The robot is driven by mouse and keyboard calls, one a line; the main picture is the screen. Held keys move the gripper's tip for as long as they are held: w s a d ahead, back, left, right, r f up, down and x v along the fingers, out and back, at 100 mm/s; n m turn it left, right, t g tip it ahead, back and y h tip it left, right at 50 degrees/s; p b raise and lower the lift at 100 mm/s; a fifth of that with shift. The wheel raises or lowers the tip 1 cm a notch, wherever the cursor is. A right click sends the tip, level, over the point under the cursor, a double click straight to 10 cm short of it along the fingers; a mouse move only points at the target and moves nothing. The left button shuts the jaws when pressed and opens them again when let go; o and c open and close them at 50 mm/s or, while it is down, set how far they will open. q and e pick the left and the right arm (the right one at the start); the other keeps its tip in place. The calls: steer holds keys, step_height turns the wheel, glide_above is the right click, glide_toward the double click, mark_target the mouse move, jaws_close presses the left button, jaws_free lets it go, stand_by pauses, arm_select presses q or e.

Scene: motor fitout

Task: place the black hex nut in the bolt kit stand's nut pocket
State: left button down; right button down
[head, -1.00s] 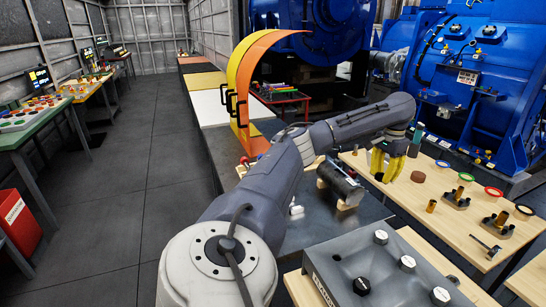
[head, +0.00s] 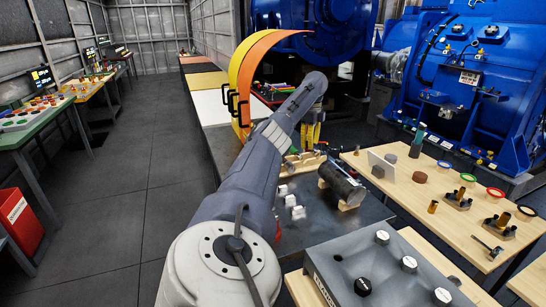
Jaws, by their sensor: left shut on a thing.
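My left gripper (head: 311,132), with yellow fingers, is at the end of the arm that reaches across the dark table. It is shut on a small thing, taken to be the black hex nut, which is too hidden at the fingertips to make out. The fingers point down above or just behind a light wooden block with small parts (head: 302,162), which looks like the bolt kit stand. Its nut pocket cannot be made out. No loose black hex nut is clear elsewhere. My right gripper is not in view.
A black cylinder (head: 343,184) lies on a wooden cradle beside the block. Small white pieces (head: 292,203) lie nearby. The wooden table (head: 405,198) at right holds dark discs, coloured rings and brass parts. A grey box with knobs (head: 335,262) stands in front.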

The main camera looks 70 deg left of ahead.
arm_select(q)
steer(key=s+a+f+m, duration=0.1)
steer(key=s+a+m, duration=0.4)
steer(key=s+m, duration=0.25)
steer(key=m, duration=0.7)
glide_toward(286, 183)
steer(key=shift+n, duration=0.25)
steer(key=d+f, duration=0.1)
steer(key=f, duration=0.1)
steer(key=d+f, duration=0.1)
steer(key=f, duration=0.2)
steer(key=s+d+f, duration=0.1)
steer(key=f, duration=0.1)
steer(key=shift+s+f, duration=0.1)
steer(key=shift+f, duration=0.25)
steer(key=shift+f, duration=0.1)
steer(key=c, duration=1.1)
jaws_free()
steer(key=shift+o, duration=0.2)
step_height(286, 183, up, 12)
steer(key=shift+f, duration=0.25)
steer(key=shift+o, duration=0.8)
steer(key=shift+r, duration=0.35)
